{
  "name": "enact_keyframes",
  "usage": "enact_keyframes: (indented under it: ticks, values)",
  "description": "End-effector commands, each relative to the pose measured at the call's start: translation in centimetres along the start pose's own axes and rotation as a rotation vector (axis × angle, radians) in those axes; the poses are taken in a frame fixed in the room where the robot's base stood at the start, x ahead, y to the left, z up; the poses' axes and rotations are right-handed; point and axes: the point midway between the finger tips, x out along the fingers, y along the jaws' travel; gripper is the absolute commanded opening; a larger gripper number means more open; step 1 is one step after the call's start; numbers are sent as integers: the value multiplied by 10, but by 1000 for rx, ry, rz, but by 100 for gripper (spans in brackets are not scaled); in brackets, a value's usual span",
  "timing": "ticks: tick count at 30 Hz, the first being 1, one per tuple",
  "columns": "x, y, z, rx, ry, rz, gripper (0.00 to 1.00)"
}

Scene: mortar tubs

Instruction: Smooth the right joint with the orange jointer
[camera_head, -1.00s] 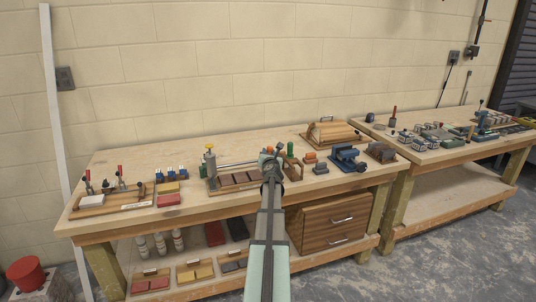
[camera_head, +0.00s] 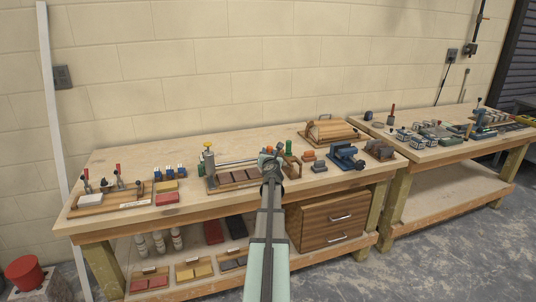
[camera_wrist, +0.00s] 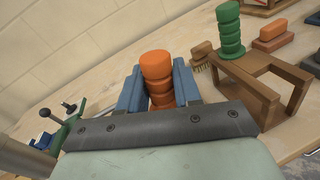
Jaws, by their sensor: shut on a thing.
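My gripper (camera_wrist: 158,88) is shut on the orange jointer (camera_wrist: 157,68), whose ribbed orange handle stands between the blue fingers in the wrist view. The jointer's lower end is hidden behind the gripper body. In the head view the orange handle top (camera_head: 269,149) shows just above my gripper (camera_head: 270,160), over the bench. The brick panel (camera_head: 232,178) with its joints lies on the bench just left of my gripper. My arm covers its right end, so I cannot see the right joint clearly.
A green-handled tool (camera_wrist: 230,32) stands in a brown wooden rack (camera_wrist: 262,85) close right of my gripper. A small brush (camera_wrist: 203,54) is beside it.

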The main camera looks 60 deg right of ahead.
Motion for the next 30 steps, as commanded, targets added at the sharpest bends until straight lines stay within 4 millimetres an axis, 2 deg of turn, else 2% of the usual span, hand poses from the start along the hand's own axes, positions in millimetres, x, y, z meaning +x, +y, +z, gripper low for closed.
enact_keyframes:
  ticks: [18, 30]
  values:
    - [-15, -4, -1, -2, 4, 1, 3]
    - [-14, -2, 4, -3, 1, 1, 3]
